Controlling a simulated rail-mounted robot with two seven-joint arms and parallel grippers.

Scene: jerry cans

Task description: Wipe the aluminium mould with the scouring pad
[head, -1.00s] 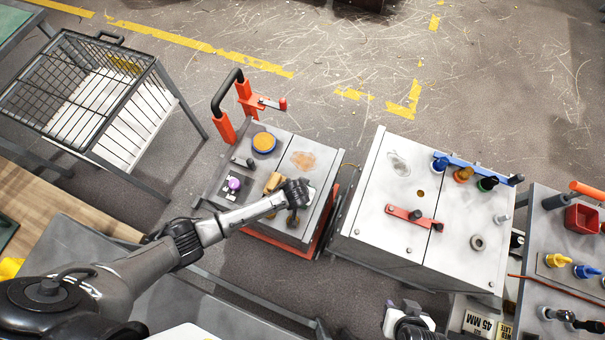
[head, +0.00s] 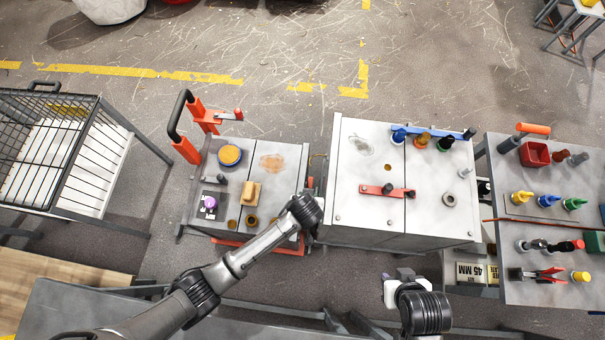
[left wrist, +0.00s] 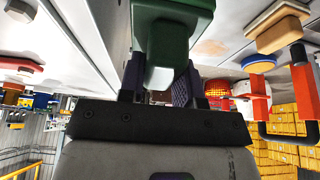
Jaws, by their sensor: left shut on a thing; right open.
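Two metal blocks with split flat tops stand side by side in the head view. The right one (head: 350,195) is larger and paler, with a grey smear; the left one (head: 290,180) has an orange-brown stain. I cannot tell for certain which is the aluminium mould. My left gripper (left wrist: 158,85) is shut on a green block (left wrist: 172,30), apparently the scouring pad. My right gripper (head: 403,275) is open and empty, in front of the right block.
A red clamp bar (head: 388,191) crosses the right block. A tool table (head: 510,290) stands far right.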

